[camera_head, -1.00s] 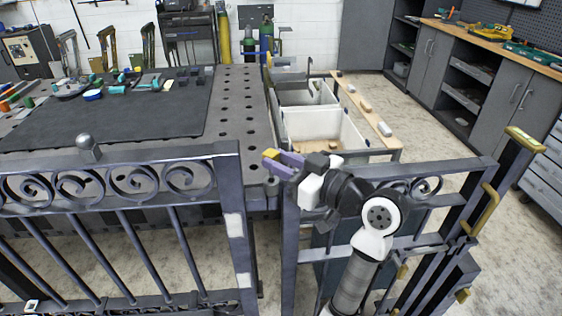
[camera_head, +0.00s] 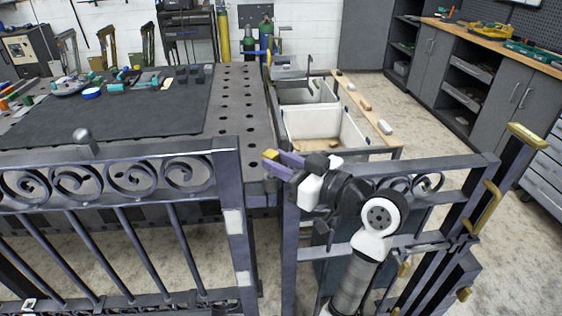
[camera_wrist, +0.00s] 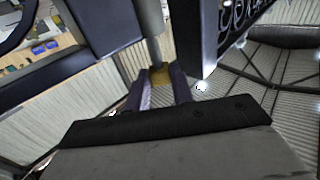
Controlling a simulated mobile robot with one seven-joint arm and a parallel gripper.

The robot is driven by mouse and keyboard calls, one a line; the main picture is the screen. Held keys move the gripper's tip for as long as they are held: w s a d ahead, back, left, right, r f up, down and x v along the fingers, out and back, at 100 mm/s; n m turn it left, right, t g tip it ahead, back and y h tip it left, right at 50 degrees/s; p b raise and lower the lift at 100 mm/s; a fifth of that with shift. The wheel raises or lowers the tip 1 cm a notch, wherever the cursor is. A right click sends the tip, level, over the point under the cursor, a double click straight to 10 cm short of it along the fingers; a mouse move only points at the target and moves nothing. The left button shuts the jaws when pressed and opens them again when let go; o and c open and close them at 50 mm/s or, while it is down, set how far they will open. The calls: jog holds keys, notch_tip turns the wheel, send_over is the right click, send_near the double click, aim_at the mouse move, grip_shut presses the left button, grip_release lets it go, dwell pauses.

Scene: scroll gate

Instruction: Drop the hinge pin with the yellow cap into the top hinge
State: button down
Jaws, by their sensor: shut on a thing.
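My gripper (camera_head: 283,161) is shut on the hinge pin at its yellow cap (camera_head: 270,154), in the gap over the gate's two uprights. In the wrist view the purple fingers (camera_wrist: 162,90) have the yellow cap (camera_wrist: 160,75) between their tips. A grey cylinder (camera_wrist: 151,42) lies in line with the cap there; I cannot tell whether it is the pin's shaft or a hinge barrel. The scroll panel (camera_head: 110,180) stands at the left, its end upright (camera_head: 233,205) just left of the fingers. The top hinge cannot be made out clearly.
The right gate frame (camera_head: 291,245) stands close beside my arm, with brass-coloured handles (camera_head: 485,208) at its far right. Behind the gate are a perforated metal table (camera_head: 232,100) and white bins (camera_head: 322,128). Floor is open at the right rear.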

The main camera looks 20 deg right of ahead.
jog(key=shift+f+b, duration=1.15)
jog(key=shift+f, duration=0.15)
dwell(0.4)
jog(key=c, duration=1.1)
grip_release()
jog(key=b+v, duration=0.2)
jog(key=v, duration=1.1)
jog(key=shift+s+d+r+b, duration=0.1)
jog(key=shift+s+d+b, duration=0.1)
jog(key=shift+s+b, duration=0.2)
